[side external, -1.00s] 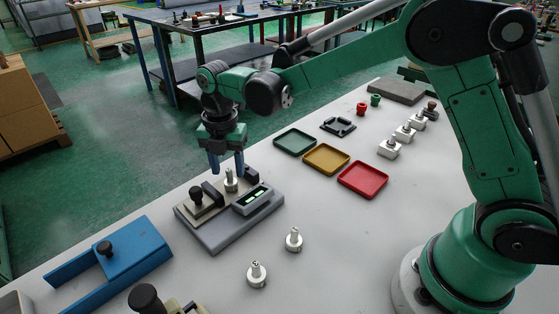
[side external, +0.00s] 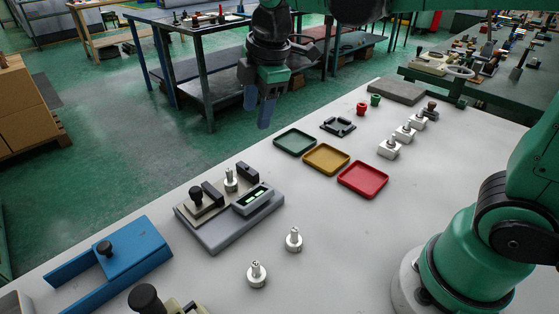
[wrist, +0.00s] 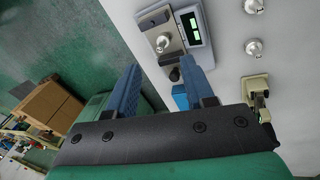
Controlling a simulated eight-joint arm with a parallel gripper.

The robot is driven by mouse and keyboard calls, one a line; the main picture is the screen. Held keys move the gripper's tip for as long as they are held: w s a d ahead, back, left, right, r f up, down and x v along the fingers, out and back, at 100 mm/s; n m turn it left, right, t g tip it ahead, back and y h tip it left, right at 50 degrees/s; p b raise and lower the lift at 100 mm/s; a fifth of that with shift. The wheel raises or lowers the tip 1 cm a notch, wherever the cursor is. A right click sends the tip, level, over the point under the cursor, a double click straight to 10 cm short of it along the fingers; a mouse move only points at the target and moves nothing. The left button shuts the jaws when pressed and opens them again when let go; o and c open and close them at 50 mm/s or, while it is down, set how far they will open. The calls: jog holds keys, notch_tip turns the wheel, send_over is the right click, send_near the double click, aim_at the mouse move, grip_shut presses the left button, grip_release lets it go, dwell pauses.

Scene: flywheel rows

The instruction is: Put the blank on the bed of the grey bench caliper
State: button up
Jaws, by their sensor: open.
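The grey bench caliper (side external: 232,232) stands left of the middle of the table, with a lit display and a black knob. A silver stepped blank (side external: 231,180) stands upright on its bed, between the dark jaws. In the wrist view the blank (wrist: 162,44) shows on the bed of the caliper (wrist: 208,45). My gripper (side external: 258,112) is open and empty, well above the table and clear of the blank. In the wrist view its blue fingers (wrist: 160,72) are spread wide with nothing between them.
Two similar silver parts (side external: 293,240) (side external: 257,275) stand on the table right of the caliper. A blue channel fixture (side external: 125,262) lies at left. Green (side external: 294,141), yellow (side external: 326,158) and red (side external: 363,179) trays lie behind, with several white blocks (side external: 388,149) beyond.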

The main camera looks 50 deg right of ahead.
jog(key=s+d+f+m+t, duration=0.4)
jog(key=s+m, duration=0.4)
jog(key=m, duration=0.7)
jog(key=shift+f, duration=0.35)
